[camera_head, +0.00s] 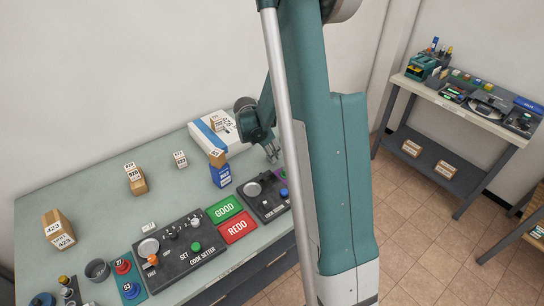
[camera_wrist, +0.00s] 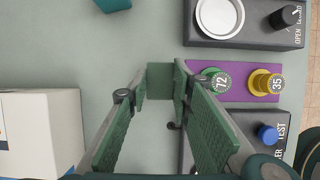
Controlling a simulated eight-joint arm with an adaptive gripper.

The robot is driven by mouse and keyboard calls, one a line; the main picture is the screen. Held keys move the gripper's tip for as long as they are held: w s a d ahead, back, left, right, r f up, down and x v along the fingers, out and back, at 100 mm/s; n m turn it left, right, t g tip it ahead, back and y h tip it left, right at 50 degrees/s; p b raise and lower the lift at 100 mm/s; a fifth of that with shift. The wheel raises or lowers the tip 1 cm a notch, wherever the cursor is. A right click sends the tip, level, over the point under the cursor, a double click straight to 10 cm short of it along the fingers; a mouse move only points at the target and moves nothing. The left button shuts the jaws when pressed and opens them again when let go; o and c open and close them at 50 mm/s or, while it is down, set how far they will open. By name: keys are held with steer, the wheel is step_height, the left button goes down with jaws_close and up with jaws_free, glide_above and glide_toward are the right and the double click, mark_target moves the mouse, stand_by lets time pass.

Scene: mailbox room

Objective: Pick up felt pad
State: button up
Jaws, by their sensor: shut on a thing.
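In the wrist view, a small dark green square piece (camera_wrist: 160,80), which looks like the felt pad, sits between the fingertips of my gripper (camera_wrist: 160,88). The two green-lined fingers are shut on its sides. The grey-green table shows around and beyond it. In the head view, my gripper (camera_head: 273,153) points down over the back right part of the table, right of the blue box (camera_head: 220,175). The pad cannot be made out there. I cannot tell how far it is above the table.
A white box (camera_wrist: 38,132) stands left of my gripper. GOOD (camera_head: 224,209) and REDO (camera_head: 237,227) plates lie nearer the front. Open table lies ahead.

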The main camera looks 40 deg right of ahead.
steer(key=shift+r+p, duration=0.5)
steer(key=shift+r, duration=3.35)
